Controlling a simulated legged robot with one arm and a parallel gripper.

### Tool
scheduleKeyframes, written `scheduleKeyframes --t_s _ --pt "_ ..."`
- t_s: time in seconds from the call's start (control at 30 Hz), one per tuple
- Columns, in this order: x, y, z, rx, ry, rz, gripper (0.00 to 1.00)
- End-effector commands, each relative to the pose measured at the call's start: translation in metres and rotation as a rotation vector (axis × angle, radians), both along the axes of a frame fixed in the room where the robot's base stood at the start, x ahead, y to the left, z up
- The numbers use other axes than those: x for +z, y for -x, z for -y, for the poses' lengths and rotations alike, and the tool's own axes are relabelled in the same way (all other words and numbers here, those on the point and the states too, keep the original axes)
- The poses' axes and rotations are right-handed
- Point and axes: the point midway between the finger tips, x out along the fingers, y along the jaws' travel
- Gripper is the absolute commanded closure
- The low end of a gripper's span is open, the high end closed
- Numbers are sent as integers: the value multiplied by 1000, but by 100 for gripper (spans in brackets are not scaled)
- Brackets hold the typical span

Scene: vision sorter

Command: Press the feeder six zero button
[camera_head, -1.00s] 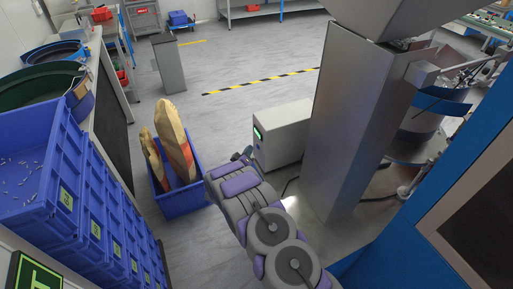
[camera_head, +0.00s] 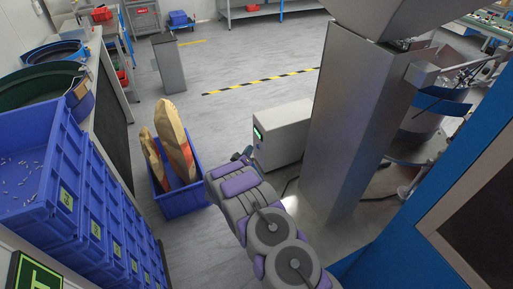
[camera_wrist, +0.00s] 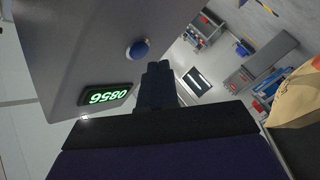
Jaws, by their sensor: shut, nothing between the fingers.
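The feeder box (camera_head: 282,135) is a light grey unit on the floor beside the metal column, with a green display (camera_head: 258,134) on its left face. In the wrist view the box's grey face (camera_wrist: 75,45) fills the upper left. Its display (camera_wrist: 105,97) shows green digits upside down. A round blue and white button (camera_wrist: 137,50) stands out from that face near its edge. My gripper (camera_wrist: 158,68) is shut and empty, its tips just right of and below the button in the picture. I cannot tell the depth between them. In the head view my gripper (camera_head: 243,156) is by the box's left side.
A blue bin (camera_head: 181,203) with brown paper bags (camera_head: 175,143) stands close left of my arm. Stacked blue crates (camera_head: 75,225) line the left. The metal column (camera_head: 345,130) stands right of the box. Grey floor behind is clear up to a striped line (camera_head: 262,81).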

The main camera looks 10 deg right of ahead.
Motion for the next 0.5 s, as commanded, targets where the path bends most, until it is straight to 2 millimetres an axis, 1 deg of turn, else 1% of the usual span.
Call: scheduleKeyframes --t_s 0.27,0.5 --pt "0 0 1 0 0 0 100" --pt "2 -1 9 -1 -1 0 100"
